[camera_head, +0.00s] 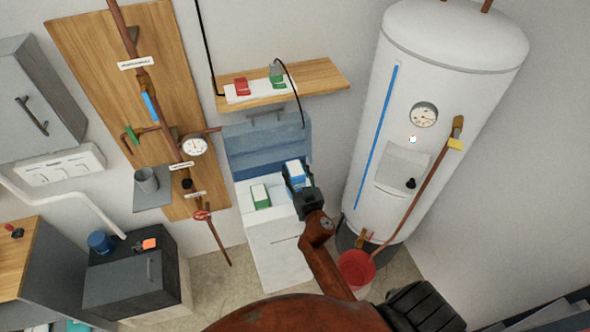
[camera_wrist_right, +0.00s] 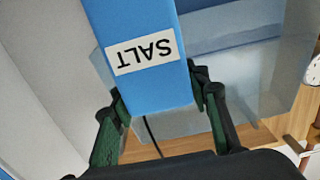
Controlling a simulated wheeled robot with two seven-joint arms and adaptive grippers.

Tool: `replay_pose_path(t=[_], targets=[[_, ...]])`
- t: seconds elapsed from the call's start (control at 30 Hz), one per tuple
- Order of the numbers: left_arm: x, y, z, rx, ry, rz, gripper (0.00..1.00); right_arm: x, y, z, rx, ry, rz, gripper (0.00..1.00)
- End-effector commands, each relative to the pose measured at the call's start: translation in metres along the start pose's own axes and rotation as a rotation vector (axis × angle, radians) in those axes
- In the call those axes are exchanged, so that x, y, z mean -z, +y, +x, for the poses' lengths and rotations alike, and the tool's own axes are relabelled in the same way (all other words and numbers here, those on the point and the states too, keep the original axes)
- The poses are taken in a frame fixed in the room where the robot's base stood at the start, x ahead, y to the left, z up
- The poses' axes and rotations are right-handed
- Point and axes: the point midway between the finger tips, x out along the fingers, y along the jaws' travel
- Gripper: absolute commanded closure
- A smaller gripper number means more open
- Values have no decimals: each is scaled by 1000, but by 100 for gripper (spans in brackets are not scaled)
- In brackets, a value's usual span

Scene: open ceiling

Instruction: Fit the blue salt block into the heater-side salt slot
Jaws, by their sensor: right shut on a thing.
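The blue salt block (camera_head: 296,170) shows a pale top and blue sides in the head view. In the right wrist view the blue block (camera_wrist_right: 140,60) carries a white SALT label that reads upside down. My right gripper (camera_head: 298,184) is shut on it, with one green-lined finger on each side (camera_wrist_right: 160,112). The block is at the right part of the white cabinet's (camera_head: 283,262) top, on the water heater side. The slot under it is hidden by the gripper and block, so I cannot tell whether the block is in it. My left gripper is not in view.
A green-and-white block (camera_head: 260,196) sits at the left of the cabinet top. A blue translucent lid (camera_head: 265,143) stands up behind. A wooden shelf (camera_head: 315,78) hangs above, with a cable dangling. The white water heater (camera_head: 375,130) stands close on the right, a red bucket (camera_head: 356,268) below it.

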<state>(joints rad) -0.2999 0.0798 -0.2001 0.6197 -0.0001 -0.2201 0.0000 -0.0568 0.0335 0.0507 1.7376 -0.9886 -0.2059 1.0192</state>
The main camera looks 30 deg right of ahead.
Motion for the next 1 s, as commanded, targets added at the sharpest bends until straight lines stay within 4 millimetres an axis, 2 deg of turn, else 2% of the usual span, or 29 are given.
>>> replay_pose_path(t=[0.03,1.0], targets=[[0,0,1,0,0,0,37,4,-1,1,3,10,0,100],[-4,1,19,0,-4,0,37,-15,-1,1,3,10,0,100]])
